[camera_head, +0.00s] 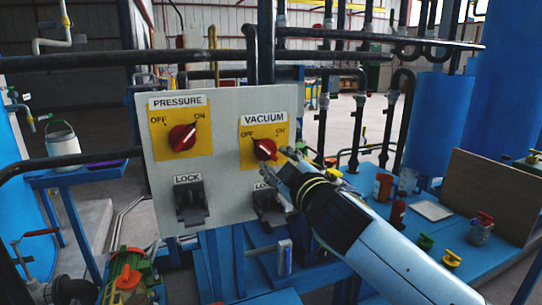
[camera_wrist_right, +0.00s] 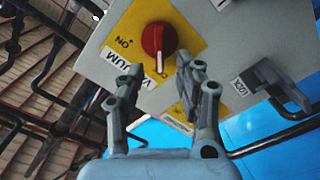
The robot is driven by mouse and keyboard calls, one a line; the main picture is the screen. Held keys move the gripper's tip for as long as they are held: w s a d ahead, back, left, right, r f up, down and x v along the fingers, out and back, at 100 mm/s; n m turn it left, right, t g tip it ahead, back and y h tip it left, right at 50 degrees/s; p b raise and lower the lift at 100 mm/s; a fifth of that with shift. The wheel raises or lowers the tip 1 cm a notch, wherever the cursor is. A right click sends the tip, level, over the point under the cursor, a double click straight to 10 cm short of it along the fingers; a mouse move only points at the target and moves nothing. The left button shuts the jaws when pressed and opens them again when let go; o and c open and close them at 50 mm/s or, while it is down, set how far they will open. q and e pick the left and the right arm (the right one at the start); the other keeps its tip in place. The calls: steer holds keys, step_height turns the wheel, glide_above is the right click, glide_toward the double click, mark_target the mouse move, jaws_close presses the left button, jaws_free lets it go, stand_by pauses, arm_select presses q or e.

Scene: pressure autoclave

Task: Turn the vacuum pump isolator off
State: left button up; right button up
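The vacuum isolator is a red rotary knob (camera_head: 265,149) on a yellow plate marked OFF and ON, under a VACUUM label, on the right of a pale panel. In the right wrist view the knob (camera_wrist_right: 153,38) shows a white mark pointing down toward the gap between my fingers; ON is readable at its left, while OFF is not readable there. My right gripper (camera_head: 288,170) is close in front of the knob, to its lower right. In the wrist view my right gripper (camera_wrist_right: 162,72) is open and empty, its fingertips just short of the knob. My left gripper is not seen.
A similar PRESSURE knob (camera_head: 182,137) sits on the panel's left half. Grey lock brackets (camera_head: 191,203) project below the knobs; the right one (camera_wrist_right: 278,85) is close to my right gripper. Dark pipes run behind the panel. A blue bench with small bottles stands at right.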

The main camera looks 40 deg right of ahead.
steer(key=v, duration=0.6)
steer(key=shift+s+a, duration=0.1)
